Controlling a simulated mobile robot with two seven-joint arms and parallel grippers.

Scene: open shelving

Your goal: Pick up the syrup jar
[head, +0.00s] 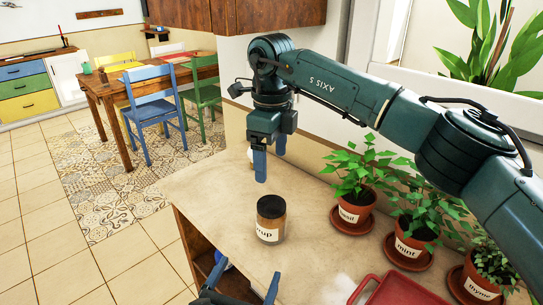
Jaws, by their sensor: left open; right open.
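The syrup jar (271,222) stands upright on the beige counter. It has a dark lid, brown contents and a white label ending in "rup". My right gripper (270,164) is open with its fingers pointing down, above and behind the jar and apart from it. My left gripper (245,280) is open at the bottom edge of the picture, nearer than the jar and apart from it. Part of the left gripper is cut off by the frame.
Potted basil (355,207), mint (409,246) and thyme (480,287) line the counter's right side. A red tray (393,292) lies at the front right. The counter (215,190) is clear left of the jar. Open shelving shows below its left edge. A table and chairs stand far behind.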

